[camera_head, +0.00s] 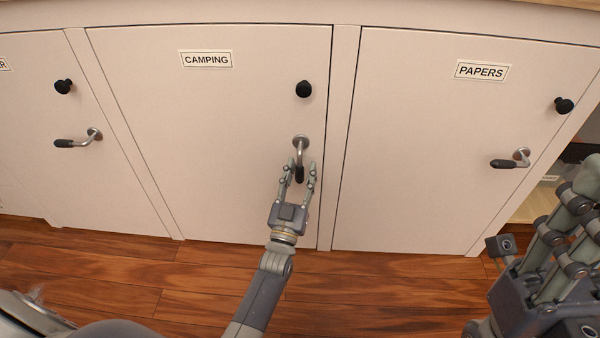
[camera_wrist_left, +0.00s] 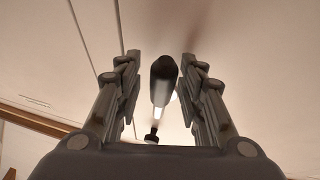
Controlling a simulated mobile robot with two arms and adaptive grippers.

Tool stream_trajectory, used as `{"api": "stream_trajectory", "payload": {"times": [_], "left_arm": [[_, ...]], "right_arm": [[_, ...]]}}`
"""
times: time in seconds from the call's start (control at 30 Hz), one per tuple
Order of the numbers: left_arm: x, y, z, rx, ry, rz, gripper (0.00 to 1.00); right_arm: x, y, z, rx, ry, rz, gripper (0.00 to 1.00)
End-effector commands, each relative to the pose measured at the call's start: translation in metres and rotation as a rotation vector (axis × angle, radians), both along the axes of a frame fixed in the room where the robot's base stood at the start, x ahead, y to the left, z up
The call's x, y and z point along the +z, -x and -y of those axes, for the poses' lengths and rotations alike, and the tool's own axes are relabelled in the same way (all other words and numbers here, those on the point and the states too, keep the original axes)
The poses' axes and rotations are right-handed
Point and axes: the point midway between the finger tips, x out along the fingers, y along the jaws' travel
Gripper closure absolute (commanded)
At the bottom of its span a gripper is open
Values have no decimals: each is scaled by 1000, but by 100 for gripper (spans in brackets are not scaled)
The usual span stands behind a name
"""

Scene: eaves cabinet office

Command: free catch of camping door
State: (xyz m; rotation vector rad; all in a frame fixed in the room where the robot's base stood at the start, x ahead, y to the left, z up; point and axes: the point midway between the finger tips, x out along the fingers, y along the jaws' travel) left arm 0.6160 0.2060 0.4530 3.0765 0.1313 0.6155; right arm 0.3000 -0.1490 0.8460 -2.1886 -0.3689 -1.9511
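The camping door (camera_head: 200,130) is a pale cabinet door with a CAMPING label (camera_head: 206,59); it looks closed. Its catch handle (camera_head: 300,150) has a metal pivot and a black grip that hangs straight down. A round black knob (camera_head: 303,89) sits above it. My left gripper (camera_head: 299,168) is open, with a finger on each side of the grip. In the left wrist view the black grip (camera_wrist_left: 163,80) stands between the fingers, with a gap on both sides. My right gripper (camera_head: 560,245) is at the lower right, close to the camera; its fingertips are not clear.
The papers door (camera_head: 440,150) on the right has its lever (camera_head: 511,160) pointing sideways. A third door (camera_head: 60,180) on the left also has a sideways lever (camera_head: 78,139). An open shelf space (camera_head: 540,203) shows at the far right. The wooden floor (camera_head: 370,285) before the cabinets is clear.

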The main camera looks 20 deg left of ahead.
Motion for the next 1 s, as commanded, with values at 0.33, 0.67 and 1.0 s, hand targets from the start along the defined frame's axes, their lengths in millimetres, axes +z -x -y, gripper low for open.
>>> {"api": "stream_trajectory", "payload": {"times": [0.33, 0.67, 1.0], "left_arm": [[-1, 3, -1, 1, -3, 0, 61], [-25, 56, 4, 2, -2, -4, 61], [-44, 105, 9, 1, -2, -1, 61]], "right_arm": [[-1, 0, 1, -2, -3, -7, 60], [-1, 0, 0, -1, -1, -4, 60], [-1, 0, 0, 0, -1, -3, 60]]}}
